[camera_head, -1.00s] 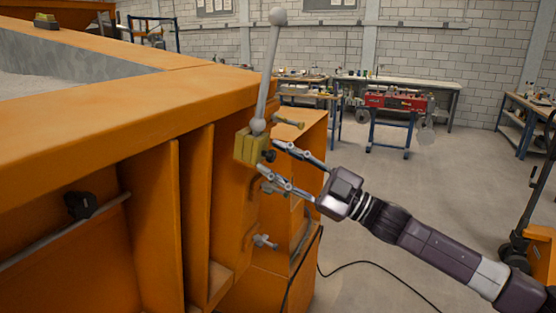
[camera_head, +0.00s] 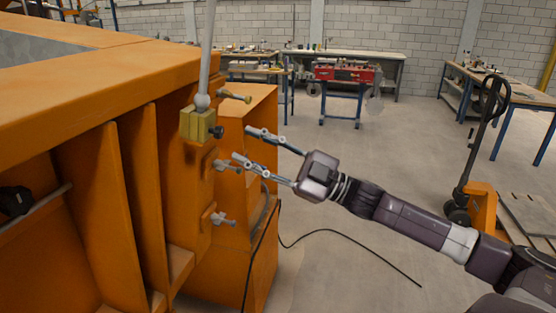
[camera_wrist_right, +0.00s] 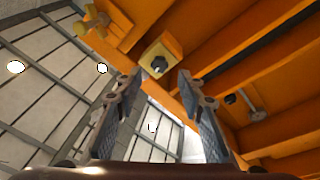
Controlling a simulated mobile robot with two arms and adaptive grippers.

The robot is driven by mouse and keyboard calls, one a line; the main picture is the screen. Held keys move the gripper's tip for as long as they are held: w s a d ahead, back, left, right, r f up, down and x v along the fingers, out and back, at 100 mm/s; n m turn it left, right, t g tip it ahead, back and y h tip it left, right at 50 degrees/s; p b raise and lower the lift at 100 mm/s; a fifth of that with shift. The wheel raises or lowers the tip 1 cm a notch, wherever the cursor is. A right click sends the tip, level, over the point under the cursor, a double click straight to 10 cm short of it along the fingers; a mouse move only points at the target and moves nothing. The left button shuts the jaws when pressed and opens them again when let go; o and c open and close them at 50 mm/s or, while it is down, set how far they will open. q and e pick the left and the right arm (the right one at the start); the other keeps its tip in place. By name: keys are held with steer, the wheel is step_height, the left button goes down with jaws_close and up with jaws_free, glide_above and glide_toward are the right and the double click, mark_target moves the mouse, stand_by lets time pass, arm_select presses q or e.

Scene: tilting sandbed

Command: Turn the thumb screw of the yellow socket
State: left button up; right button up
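The yellow socket (camera_head: 197,124) is a block on the orange sandbed's side wall, with a grey rod (camera_head: 204,60) standing in it. Its thumb screw (camera_head: 218,132) is a small dark knob on the side facing my right gripper. My right gripper (camera_head: 244,146) is open and empty, its fingertips a short gap right of and slightly below the screw. In the right wrist view the socket (camera_wrist_right: 170,44) and its dark screw (camera_wrist_right: 158,65) show beyond and between the two spread fingertips (camera_wrist_right: 159,76). My left gripper is not in view.
A brass-coloured handle (camera_head: 235,96) sticks out just right of the socket. A grey T-shaped screw (camera_head: 222,219) sits lower on the orange frame. A black cable (camera_head: 340,236) lies on the floor. A pallet jack (camera_head: 482,205) stands at right; workbenches stand behind.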

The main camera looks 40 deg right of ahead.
steer(key=v, duration=0.6)
stand_by(0.6)
